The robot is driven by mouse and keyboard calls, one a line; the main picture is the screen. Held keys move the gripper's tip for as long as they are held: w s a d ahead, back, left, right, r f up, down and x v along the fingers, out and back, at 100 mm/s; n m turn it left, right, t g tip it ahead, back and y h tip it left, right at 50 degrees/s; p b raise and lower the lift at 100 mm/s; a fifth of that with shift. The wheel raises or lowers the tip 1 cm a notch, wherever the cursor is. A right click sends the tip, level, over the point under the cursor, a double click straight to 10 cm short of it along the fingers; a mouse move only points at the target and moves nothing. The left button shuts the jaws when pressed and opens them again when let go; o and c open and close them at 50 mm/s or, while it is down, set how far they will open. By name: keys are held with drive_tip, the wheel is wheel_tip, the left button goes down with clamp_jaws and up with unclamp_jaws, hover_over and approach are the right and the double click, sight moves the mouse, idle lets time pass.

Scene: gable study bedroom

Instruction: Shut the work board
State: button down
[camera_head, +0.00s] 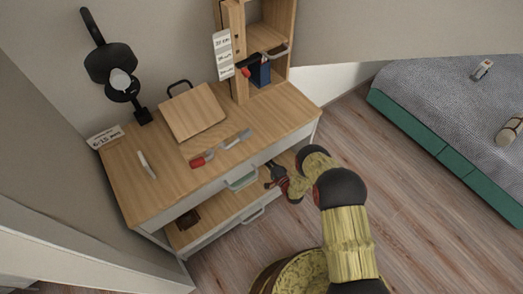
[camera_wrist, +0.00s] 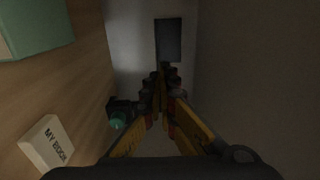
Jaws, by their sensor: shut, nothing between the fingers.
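The wooden desk (camera_head: 170,165) stands against the wall in the head view. A lower wooden board (camera_head: 222,208) with a pale front and handle (camera_head: 252,215) juts out below the desk's upper front, so I take it as the work board, standing out. My gripper (camera_head: 272,178) is shut and empty by the right end of the desk front, close to the upper mint handle (camera_head: 242,180). In the wrist view the fingers (camera_wrist: 160,85) meet in a dark, narrow space, with a wooden surface (camera_wrist: 85,90) at left. I cannot tell whether the gripper touches the board.
A white "MY BOOK" box (camera_wrist: 46,142) shows in the wrist view. A bed (camera_head: 440,110) stands right; floor (camera_head: 400,205) between is clear.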

drive_tip(key=b+x, duration=0.4)
drive_tip(key=x, duration=0.8)
drive_tip(key=shift+w+a, duration=0.1)
